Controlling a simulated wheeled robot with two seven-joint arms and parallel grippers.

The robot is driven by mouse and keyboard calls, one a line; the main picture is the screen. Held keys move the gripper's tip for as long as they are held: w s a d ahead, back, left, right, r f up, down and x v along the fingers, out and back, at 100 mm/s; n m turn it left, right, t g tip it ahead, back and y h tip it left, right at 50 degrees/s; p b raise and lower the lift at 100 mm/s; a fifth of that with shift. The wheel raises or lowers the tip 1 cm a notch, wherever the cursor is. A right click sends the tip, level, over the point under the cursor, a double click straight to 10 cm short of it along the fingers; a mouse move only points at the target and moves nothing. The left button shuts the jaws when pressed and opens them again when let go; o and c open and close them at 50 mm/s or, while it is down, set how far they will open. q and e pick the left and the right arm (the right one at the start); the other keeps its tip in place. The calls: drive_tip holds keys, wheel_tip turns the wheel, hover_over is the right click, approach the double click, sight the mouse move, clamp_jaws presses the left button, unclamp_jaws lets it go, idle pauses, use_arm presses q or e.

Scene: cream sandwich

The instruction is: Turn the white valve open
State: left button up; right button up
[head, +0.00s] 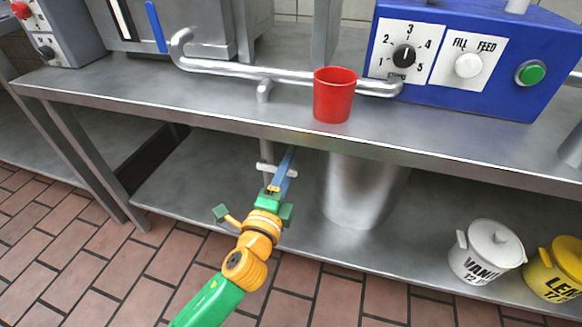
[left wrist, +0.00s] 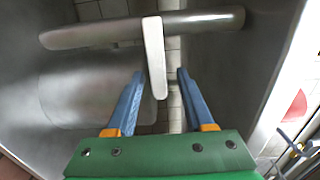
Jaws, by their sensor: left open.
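The white valve handle (left wrist: 154,50) is a flat bar across a grey pipe (left wrist: 90,34) in the left wrist view. In the head view the white handle (head: 264,167) is partly hidden by my gripper, below the table's front edge. My left gripper (left wrist: 160,74) is open, its two blue fingers spread on either side of the handle's near end. There is a gap on each side, and I see no contact. In the head view the left gripper (head: 288,160) points up under the tabletop. My right gripper is not in view.
A red cup (head: 333,96) stands on the steel tabletop (head: 200,98) near its front edge. A blue control box (head: 470,95) stands at the back right. A steel cylinder (head: 362,190), a white pot (head: 486,250) and a yellow pot (head: 558,268) are on the lower shelf.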

use_arm(q)
drive_tip(key=x, duration=0.3)
drive_tip(key=shift+w+b, duration=0.3)
drive_tip(key=shift+b, duration=0.1)
clamp_jaws()
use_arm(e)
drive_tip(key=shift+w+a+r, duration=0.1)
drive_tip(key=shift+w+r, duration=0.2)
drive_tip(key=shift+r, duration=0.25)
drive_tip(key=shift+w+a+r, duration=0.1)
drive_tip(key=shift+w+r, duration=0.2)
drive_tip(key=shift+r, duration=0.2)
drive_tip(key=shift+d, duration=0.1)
